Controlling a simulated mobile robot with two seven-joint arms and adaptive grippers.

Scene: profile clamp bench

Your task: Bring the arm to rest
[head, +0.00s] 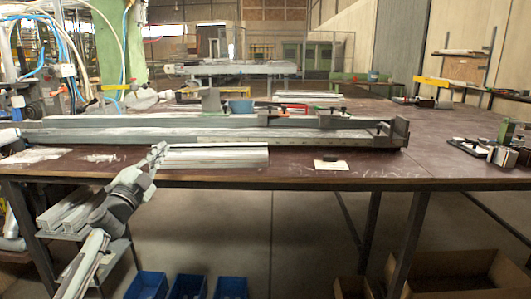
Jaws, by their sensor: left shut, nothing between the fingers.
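My left arm (120,198) comes in from the lower left and reaches up to the front edge of the workbench (300,178). My left gripper (158,153) is at its end, shut and empty, with its fingers pointing up and away. It appears at the left end of a short stack of light metal profiles (216,157); I cannot tell whether it touches them. My right gripper is not in view.
A long metal clamp rail (300,137) lies across the bench behind the profiles. A small card with a dark item (330,165) lies near the front edge. Small parts (482,149) sit at the right. Blue bins (188,287) and a cardboard box (465,273) stand below.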

